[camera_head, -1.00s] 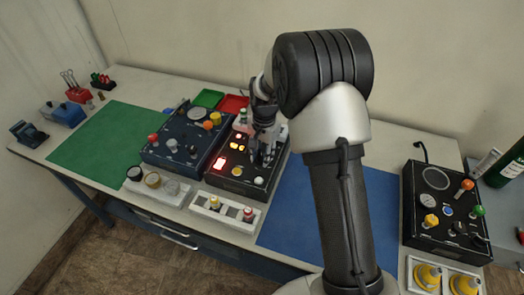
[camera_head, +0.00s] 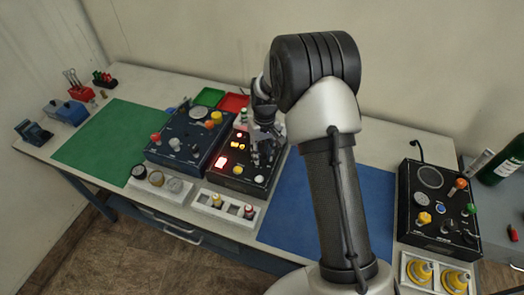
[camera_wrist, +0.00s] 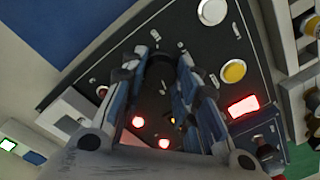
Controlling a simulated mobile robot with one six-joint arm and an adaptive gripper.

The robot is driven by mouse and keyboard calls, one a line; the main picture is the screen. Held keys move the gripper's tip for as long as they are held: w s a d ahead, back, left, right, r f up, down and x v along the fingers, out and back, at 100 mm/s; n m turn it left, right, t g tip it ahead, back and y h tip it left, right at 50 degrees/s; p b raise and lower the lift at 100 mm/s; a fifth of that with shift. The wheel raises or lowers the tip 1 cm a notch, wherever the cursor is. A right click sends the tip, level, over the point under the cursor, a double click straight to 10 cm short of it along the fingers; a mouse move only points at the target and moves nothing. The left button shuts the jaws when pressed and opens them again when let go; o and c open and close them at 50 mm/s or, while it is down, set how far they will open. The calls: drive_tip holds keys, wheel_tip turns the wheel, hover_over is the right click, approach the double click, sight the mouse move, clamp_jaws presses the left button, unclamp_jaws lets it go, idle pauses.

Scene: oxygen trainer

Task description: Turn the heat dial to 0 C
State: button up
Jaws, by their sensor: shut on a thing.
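The black control box (camera_head: 240,186) with lit red and yellow lamps stands on the table, right of a blue box. My gripper (camera_head: 263,155) reaches down onto its right part. In the wrist view my gripper (camera_wrist: 162,68) has its two blue-and-grey fingers on either side of a dark knob (camera_wrist: 157,76), which appears to be the heat dial. It is shut on this knob. The fingers and shadow hide most of it, so its marks and setting cannot be read.
On the box, a white button (camera_wrist: 212,11), a yellow button (camera_wrist: 233,71) and a lit red display (camera_wrist: 243,106) lie close to the fingers. A blue box (camera_head: 178,142) stands left and a white holder (camera_head: 207,205) in front. The blue mat (camera_head: 290,225) is clear.

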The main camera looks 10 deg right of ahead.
sight(262, 153)
drive_tip(key=n, duration=0.4)
drive_tip(key=shift+w+n+p, duration=0.1)
drive_tip(key=shift+n+p, duration=0.2)
drive_tip(key=shift+p, duration=0.05)
drive_tip(key=n, duration=0.4)
drive_tip(key=shift+n, duration=0.3)
drive_tip(key=o, duration=1.1)
drive_tip(key=shift+w+d+r, duration=0.1)
drive_tip(key=shift+r, duration=2.95)
drive_tip(key=shift+w+d+r, duration=0.1)
drive_tip(key=shift+r, duration=2.9)
